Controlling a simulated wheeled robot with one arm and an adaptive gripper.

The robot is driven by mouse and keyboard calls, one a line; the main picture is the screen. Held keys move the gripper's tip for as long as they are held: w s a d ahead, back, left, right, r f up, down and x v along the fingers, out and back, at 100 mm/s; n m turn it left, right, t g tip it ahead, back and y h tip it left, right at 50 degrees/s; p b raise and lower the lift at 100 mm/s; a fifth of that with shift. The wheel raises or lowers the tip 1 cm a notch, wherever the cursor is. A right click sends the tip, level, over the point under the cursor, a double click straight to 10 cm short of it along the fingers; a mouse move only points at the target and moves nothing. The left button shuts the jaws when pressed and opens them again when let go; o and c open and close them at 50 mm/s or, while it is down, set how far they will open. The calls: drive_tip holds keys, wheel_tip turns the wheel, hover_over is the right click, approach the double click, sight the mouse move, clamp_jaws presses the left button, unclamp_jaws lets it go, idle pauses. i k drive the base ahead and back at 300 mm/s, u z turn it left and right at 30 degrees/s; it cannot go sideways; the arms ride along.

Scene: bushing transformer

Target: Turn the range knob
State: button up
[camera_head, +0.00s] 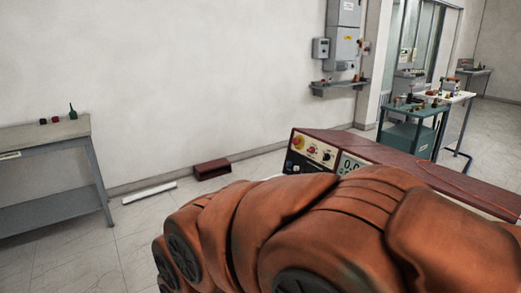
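An instrument with a dark red top (440,182) stands at right of centre, partly behind my orange arm. Its front panel (318,165) faces left and carries several small controls. A red button on a yellow base (298,142) is at the panel's upper left. A small red control (312,149) and a dark knob (327,156) sit to its right. A display (351,164) shows digits, partly covered by my arm. I cannot tell which control is the range knob. My arm hides the panel's lower right. My gripper is not in view.
A grey table (45,137) with small items stands at left. A dark red box (212,169) and a white strip (149,192) lie on the floor by the wall. A teal cart (411,133) and a white table (445,97) stand at back right. Some floor at left is clear.

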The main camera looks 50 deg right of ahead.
sight(327, 157)
drive_tip(key=z, duration=0.15)
drive_tip(key=i, duration=1.35)
drive_tip(key=z, duration=0.85)
drive_tip(key=i, duration=0.25)
drive_tip(key=z, duration=0.1)
